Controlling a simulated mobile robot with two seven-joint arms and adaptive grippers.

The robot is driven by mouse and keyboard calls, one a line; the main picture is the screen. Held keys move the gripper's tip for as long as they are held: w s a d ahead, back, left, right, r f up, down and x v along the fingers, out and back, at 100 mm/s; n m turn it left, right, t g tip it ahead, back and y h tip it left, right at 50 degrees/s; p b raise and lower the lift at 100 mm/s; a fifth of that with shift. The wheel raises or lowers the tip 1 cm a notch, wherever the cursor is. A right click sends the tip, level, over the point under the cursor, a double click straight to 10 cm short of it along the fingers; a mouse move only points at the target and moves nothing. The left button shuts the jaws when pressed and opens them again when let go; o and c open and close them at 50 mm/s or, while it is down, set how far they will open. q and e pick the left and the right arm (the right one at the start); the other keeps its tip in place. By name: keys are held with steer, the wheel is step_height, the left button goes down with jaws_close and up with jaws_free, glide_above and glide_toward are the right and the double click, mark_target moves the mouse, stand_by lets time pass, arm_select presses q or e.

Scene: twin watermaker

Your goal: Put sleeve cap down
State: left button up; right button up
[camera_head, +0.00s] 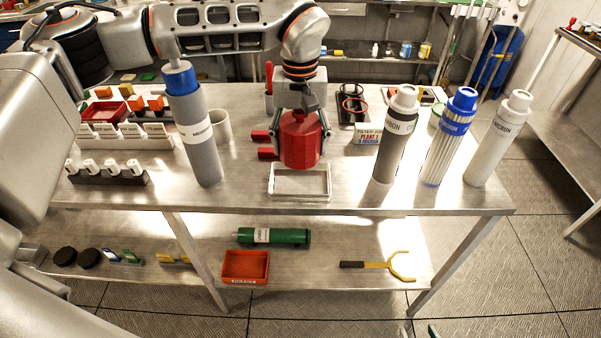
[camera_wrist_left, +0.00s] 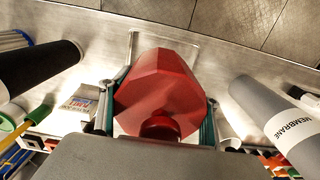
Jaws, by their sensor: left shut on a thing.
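The sleeve cap (camera_head: 301,146) is a red, faceted, drum-like piece near the middle of the table. My left gripper (camera_head: 300,130) points down from above and is shut on it. In the left wrist view the red cap (camera_wrist_left: 160,90) sits between the two fingers of my left gripper (camera_wrist_left: 159,115), with a round red knob toward the camera. A shallow white tray (camera_head: 300,194) lies at the table's front edge, just in front of and below the cap. The cap hides part of it; I cannot tell how high the cap hangs. My right gripper is not in view.
A grey, blue-topped membrane cylinder (camera_head: 200,150) stands left of the cap. A dark filter (camera_head: 393,150), a blue-white one (camera_head: 447,145) and a white one (camera_head: 497,145) stand right. Red blocks (camera_head: 267,154) lie beside the cap. A labelled box (camera_head: 367,135) stands behind right.

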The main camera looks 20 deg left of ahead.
mark_target(300, 184)
arm_select(q)
step_height(300, 184, down, 9)
steer(key=shift+f, duration=0.1)
stand_by(0.4)
steer(key=shift+f, duration=0.15)
steer(key=o, duration=1.1)
step_height(300, 184, up, 12)
steer(key=shift+r, duration=0.2)
